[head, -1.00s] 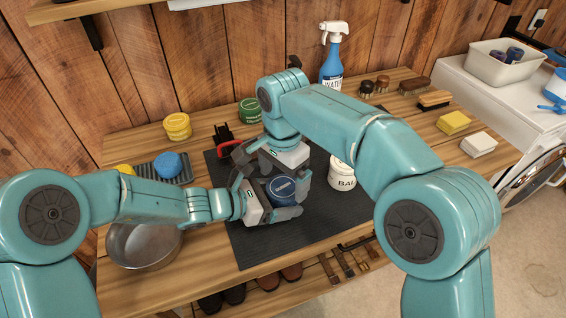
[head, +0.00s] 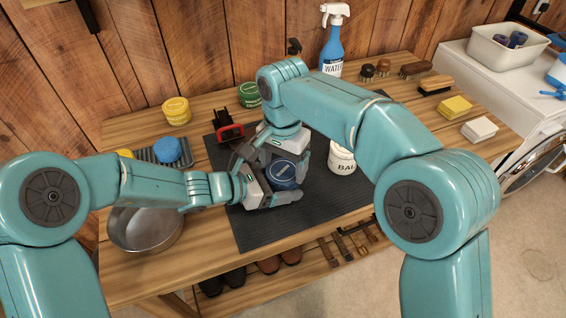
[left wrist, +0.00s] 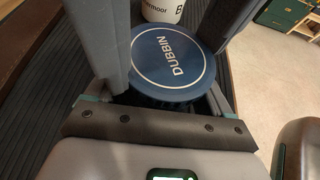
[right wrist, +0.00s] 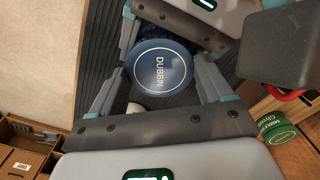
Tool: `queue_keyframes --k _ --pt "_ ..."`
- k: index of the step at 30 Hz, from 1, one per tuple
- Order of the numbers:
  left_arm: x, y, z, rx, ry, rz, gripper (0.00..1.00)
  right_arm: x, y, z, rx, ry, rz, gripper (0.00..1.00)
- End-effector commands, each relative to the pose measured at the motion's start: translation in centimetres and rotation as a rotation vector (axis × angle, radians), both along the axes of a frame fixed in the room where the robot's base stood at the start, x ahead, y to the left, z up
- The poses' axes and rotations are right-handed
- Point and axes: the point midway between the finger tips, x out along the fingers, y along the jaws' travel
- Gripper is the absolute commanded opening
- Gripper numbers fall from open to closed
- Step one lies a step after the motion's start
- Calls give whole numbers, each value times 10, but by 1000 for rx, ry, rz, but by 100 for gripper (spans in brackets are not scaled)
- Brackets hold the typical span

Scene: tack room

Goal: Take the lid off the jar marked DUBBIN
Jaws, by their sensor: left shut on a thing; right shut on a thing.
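The DUBBIN jar has a round blue lid (head: 283,171) with white lettering and stands on the dark ribbed mat (head: 245,233). Its lid fills the middle of the left wrist view (left wrist: 172,60) and the right wrist view (right wrist: 160,68). My left gripper (head: 272,190) comes in low from the left and is shut on the jar's body. My right gripper (head: 290,160) reaches in from behind and above, its fingers shut on either side of the lid. The lid sits level on the jar. The fingers hide most of the jar's sides.
A white balm jar (head: 342,160) stands close to the right. A red and black object (head: 228,132) and a green tin (head: 250,95) lie behind. A metal bowl (head: 146,228) is at the left. The front right of the mat is clear.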

Motion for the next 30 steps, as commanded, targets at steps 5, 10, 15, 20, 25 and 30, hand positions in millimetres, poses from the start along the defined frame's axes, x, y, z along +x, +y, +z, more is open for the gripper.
queue_keyframes --k 5,10,15,20,25,30 --pt "0 0 0 1 1 -1 0 0 0 0 0 0 26 43" --pt "0 0 0 1 1 -1 0 0 0 0 0 0 24 96" --pt "0 0 0 1 1 -1 0 0 0 0 1 -1 24 100" --pt "-1 0 0 1 0 -2 0 0 1 0 1 -1 23 100" --pt "-1 -1 0 0 0 -2 0 0 1 0 0 1 23 100" --pt "-1 -1 0 0 0 -2 0 0 1 13 2 -2 23 100"
